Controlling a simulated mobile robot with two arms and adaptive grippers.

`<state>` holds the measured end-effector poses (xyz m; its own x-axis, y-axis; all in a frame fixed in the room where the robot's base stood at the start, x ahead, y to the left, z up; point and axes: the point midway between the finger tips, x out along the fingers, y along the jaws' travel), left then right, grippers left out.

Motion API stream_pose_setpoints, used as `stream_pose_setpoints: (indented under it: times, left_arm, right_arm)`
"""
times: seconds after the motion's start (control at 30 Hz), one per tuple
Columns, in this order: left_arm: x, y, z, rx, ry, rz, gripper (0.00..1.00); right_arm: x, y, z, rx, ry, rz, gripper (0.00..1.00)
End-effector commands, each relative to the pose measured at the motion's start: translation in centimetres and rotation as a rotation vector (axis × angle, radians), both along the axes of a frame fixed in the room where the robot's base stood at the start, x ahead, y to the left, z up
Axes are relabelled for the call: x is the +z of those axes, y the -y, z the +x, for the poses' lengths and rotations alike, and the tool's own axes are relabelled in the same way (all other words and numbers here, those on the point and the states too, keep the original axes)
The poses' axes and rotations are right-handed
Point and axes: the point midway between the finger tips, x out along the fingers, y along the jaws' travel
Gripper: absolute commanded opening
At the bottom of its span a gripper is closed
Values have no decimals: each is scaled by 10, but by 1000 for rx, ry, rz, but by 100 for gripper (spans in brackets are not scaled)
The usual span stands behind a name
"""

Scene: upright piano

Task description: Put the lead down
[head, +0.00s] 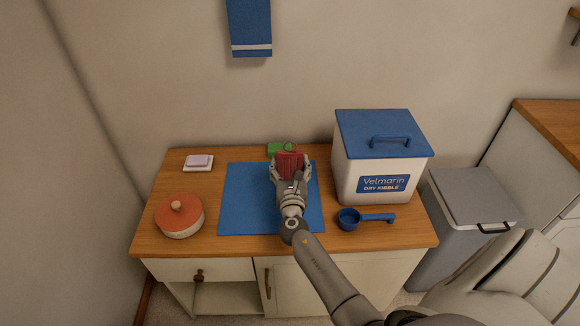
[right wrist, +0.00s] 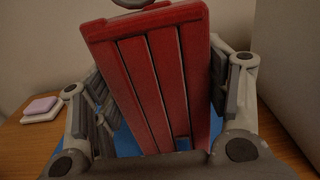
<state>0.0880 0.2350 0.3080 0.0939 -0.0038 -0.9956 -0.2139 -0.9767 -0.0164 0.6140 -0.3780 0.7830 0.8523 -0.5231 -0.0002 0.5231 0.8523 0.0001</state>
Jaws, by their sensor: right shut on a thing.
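A red, grooved block-like thing, which I take to be the lead (head: 291,160), is held in my right gripper (head: 290,172) above or on the back part of the blue mat (head: 240,195). I cannot tell whether it touches the mat. In the right wrist view the red lead (right wrist: 150,75) stands tilted between the two fingers, with part of a grey ring at its top edge. The gripper is shut on it and hides its lower part in the head view. My left gripper is not in view.
A green item (head: 275,149) lies just behind the lead. A red-orange lidded pot (head: 178,218) and a soap dish (head: 198,168) are left. The mat's front left is clear.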

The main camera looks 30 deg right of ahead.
Motion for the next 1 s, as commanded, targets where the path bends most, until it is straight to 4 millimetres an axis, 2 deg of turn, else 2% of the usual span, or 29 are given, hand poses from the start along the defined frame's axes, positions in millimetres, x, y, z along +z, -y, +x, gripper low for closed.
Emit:
stream_pose_setpoints:
  times: [0.07,0.1,0.23,0.7,0.83,1.0]
  left_arm:
    - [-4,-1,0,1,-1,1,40]
    - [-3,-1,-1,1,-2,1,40]
    - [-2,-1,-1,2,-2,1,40]
    - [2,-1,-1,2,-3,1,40]
    - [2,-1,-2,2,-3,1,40]
    - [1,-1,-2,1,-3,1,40]
  right_arm:
    - [-4,0,0,0,1,-1,38]
    - [-3,0,0,0,0,0,72]
    - [-3,0,0,0,0,0,89]
    - [1,-2,-2,1,-2,1,90]
    - [0,-13,-21,2,-2,2,90]
    - [-1,-33,-54,1,-2,2,90]
